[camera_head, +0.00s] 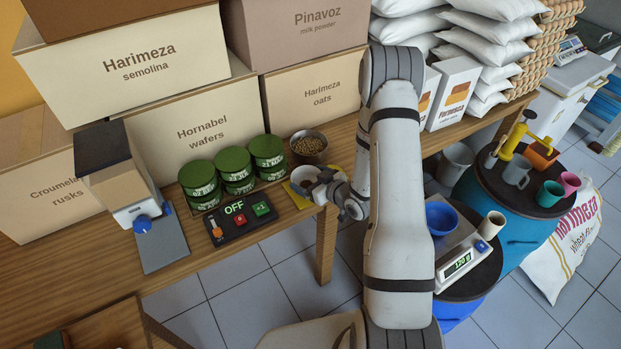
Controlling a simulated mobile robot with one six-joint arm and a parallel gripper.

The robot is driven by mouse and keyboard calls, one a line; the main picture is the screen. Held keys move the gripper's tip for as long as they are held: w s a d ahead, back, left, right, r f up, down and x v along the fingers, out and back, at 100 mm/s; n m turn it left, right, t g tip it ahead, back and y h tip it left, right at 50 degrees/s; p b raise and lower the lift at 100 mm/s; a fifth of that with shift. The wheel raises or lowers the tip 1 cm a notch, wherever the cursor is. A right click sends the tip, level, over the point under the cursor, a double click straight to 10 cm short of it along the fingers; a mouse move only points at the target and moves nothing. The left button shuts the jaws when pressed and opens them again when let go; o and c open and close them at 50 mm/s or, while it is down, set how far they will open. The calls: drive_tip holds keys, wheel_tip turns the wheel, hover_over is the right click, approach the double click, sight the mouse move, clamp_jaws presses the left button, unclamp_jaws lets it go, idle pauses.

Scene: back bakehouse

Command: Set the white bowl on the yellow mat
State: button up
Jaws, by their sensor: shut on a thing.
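My gripper (322,184) reaches in from the right and is shut on the bowl's right side. The gripper and arm hide part of the bowl and mat. I cannot tell whether the bowl's base touches the mat.
A metal bowl of brown pieces (309,147) stands just behind. Several green tins (235,170) stand to the left, with a black switch panel (238,220) in front. The table's front edge is close. Boxes (312,97) line the back.

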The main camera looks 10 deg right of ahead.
drive_tip(key=shift+f, duration=0.2)
drive_tip(key=o, duration=0.8)
drive_tip(key=shift+r, duration=0.1)
drive_tip(key=shift+o, duration=0.2)
drive_tip(key=shift+r, duration=0.1)
